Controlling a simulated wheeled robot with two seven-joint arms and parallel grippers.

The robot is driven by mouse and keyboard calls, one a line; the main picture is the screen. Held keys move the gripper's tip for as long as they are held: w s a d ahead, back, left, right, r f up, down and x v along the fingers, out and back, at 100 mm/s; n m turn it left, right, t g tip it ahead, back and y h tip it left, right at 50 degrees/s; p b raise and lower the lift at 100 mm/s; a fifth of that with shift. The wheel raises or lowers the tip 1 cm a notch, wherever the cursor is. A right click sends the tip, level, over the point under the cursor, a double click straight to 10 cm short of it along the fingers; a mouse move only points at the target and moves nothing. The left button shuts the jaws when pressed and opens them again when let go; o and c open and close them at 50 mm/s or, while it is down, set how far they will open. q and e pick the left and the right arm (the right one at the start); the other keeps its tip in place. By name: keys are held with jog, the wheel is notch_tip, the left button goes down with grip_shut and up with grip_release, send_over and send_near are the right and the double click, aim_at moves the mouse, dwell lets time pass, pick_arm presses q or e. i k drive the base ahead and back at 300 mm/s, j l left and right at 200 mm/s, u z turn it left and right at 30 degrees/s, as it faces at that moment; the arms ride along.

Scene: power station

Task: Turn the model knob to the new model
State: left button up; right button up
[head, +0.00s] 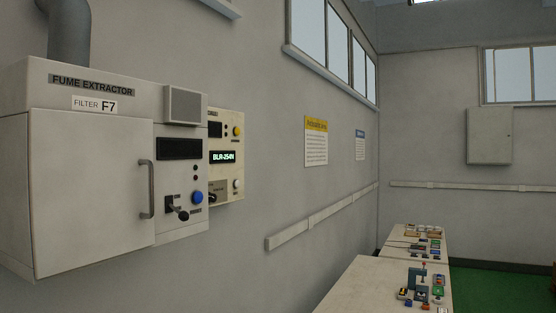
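A beige control panel (232,114) is mounted on the wall at left of centre in the head view, partly hidden behind a fume extractor. Its lit display (222,157) seems to read "BLR-254N". A yellow round control (237,131) is at its upper right and a white round control (237,185) at its lower right. A small dark control (213,196) sits at its lower left, partly hidden. I cannot tell which of these is the model knob. Neither gripper is in view.
The fume extractor (92,175) juts from the wall at left, with a door handle (147,188), blue button (197,197) and black lever (178,208). Tables (360,290) with small parts stand at lower right. Green floor (500,290) shows beyond.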

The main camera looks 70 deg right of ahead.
aim_at(212, 197)
jog(key=z, duration=2.1)
jog(key=i+l, duration=0.35)
